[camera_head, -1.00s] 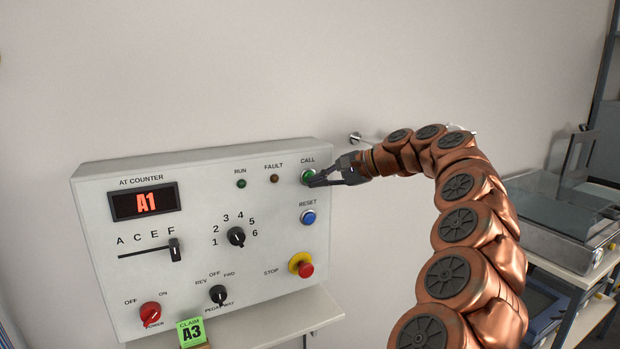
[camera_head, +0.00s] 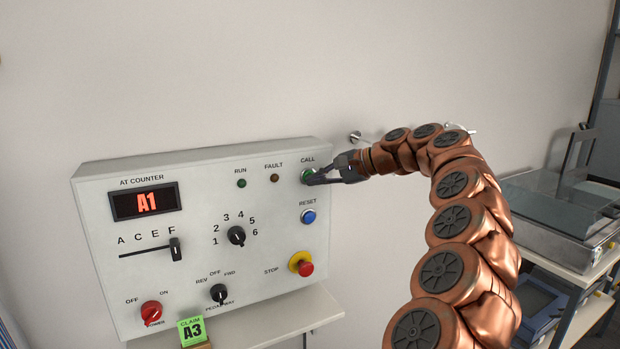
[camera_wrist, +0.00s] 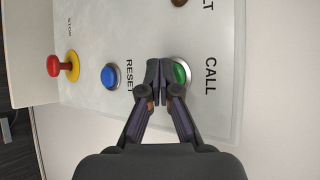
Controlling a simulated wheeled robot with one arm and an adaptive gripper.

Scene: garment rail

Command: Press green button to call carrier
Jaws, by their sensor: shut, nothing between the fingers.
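The green CALL button (camera_head: 307,175) sits at the upper right of the white control panel (camera_head: 120,240). In the wrist view the green button (camera_wrist: 181,74) shows just right of my fingertips, partly covered by them. My gripper (camera_head: 318,179) is shut and empty, its tips at the button's lower right side in the head view. I cannot tell whether the tips touch the button or how far it is pressed. The counter display (camera_head: 146,202) reads A1. The claim tag (camera_head: 191,331) below the panel reads A3.
Below CALL are the blue RESET button (camera_head: 308,217) and the red STOP button (camera_head: 305,268) on a yellow base. The letter slider (camera_head: 175,250) stands at F and the number dial (camera_head: 236,237) is mid-panel. A shelf (camera_head: 290,318) lies under the panel. Equipment (camera_head: 560,215) stands at right.

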